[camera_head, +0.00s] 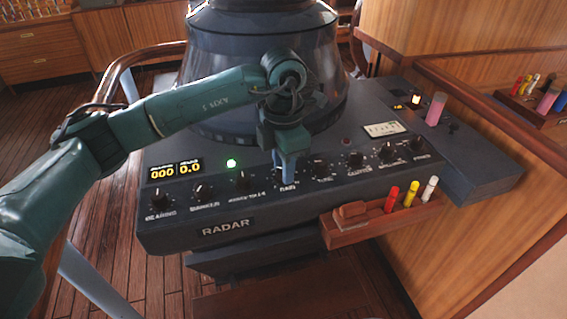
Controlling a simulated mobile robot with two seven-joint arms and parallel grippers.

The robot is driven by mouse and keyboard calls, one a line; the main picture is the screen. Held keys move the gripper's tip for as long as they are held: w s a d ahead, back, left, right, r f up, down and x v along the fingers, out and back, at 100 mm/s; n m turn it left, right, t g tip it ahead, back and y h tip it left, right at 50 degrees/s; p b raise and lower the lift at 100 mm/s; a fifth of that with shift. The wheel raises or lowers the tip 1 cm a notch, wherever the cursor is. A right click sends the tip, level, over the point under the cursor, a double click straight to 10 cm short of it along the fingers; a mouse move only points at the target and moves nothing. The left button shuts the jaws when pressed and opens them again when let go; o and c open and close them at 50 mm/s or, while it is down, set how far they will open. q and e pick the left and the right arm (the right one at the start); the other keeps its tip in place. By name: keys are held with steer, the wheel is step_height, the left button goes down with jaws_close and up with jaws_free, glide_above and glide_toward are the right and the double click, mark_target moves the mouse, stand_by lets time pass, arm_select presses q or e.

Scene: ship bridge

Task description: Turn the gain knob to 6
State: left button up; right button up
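The dark radar console (175,232) has a row of black knobs with white pointers along its sloping front. My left gripper (287,178) comes down from above onto the knob place over the label that seems to read GAIN (288,188). Its blue-grey fingers cover the gain knob, so the knob and its pointer are hidden. I cannot tell whether the fingers are closed on it. The knob to the left (242,181) and the knob to the right (320,170) are uncovered, close beside the fingers. My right gripper is not in view.
Two yellow displays (176,172) read 000 and 0.0, next to a lit green lamp (231,163). A wooden tray (340,235) with red, yellow and white markers juts from the console's front right. The radar's round hood (330,60) rises behind my arm.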

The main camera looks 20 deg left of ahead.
arm_select(q)
steer(key=c, duration=0.4)
steer(key=shift+c, duration=0.2)
steer(key=shift+m+b, duration=0.3)
steer(key=shift+b, duration=0.1)
